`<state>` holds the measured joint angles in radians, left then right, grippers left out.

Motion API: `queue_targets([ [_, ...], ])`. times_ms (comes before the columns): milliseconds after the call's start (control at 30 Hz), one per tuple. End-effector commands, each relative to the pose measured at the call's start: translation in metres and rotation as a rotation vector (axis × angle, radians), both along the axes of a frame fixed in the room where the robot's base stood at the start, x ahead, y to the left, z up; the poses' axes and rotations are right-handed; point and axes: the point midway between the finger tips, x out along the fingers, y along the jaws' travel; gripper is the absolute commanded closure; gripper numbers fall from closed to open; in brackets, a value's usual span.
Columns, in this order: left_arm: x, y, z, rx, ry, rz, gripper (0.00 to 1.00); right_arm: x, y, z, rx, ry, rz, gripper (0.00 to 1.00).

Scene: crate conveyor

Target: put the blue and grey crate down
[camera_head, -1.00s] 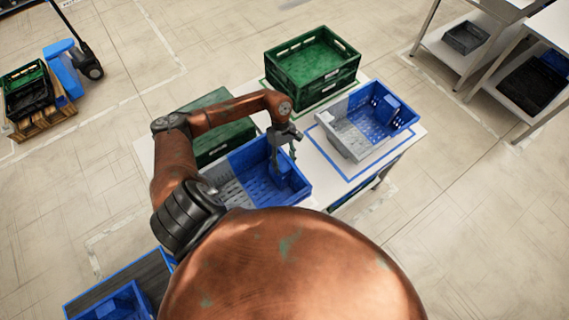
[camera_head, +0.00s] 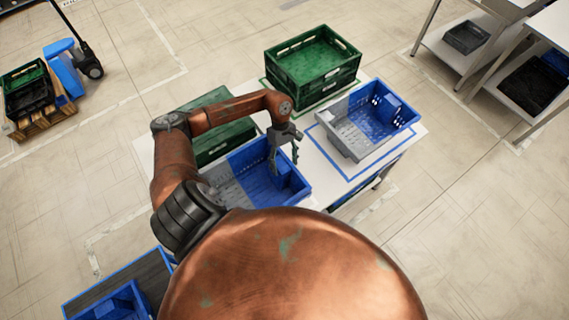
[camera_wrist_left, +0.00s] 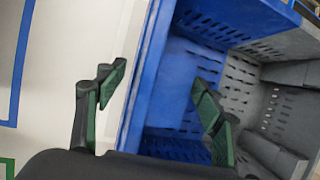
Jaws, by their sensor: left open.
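A blue and grey crate (camera_head: 293,202) stands on the white table (camera_head: 330,170), nearest to me, with its blue half at the right. My left gripper (camera_head: 284,160) is over its blue end, open. In the left wrist view, the open fingers (camera_wrist_left: 158,85) lie on either side of the crate's blue wall (camera_wrist_left: 148,62), one over the table and one over the inside. They look apart from the wall. A second blue and grey crate (camera_head: 349,149) sits at the right, within a blue outline on the table. My right gripper is not in view.
A stack of green crates (camera_head: 315,85) stands at the table's back. Another green crate (camera_head: 222,143) is partly hidden behind my left arm. Blue crates (camera_head: 115,305) are at the lower left. Steel tables (camera_head: 455,60) stand at the right; open floor lies between.

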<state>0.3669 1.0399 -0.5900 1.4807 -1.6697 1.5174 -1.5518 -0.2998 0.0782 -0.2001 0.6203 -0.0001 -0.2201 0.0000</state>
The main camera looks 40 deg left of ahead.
Motion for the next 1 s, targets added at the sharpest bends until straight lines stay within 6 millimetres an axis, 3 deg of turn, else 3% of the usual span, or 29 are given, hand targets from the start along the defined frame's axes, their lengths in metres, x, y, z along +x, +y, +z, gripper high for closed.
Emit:
queue_targets([
  [233, 0.000, -0.001, 0.017, -0.002, 0.000, 0.001, 0.38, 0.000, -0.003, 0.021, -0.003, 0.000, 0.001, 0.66],
  [400, 0.012, 0.013, 0.044, 0.003, -0.007, -0.001, 0.38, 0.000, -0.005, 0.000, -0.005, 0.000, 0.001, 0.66],
  [700, 0.026, 0.030, 0.101, 0.002, -0.004, 0.000, 0.38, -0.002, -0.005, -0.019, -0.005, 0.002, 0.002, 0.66],
  [1000, 0.031, 0.036, 0.122, 0.000, -0.001, 0.000, 0.38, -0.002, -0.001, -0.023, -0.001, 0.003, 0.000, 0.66],
])
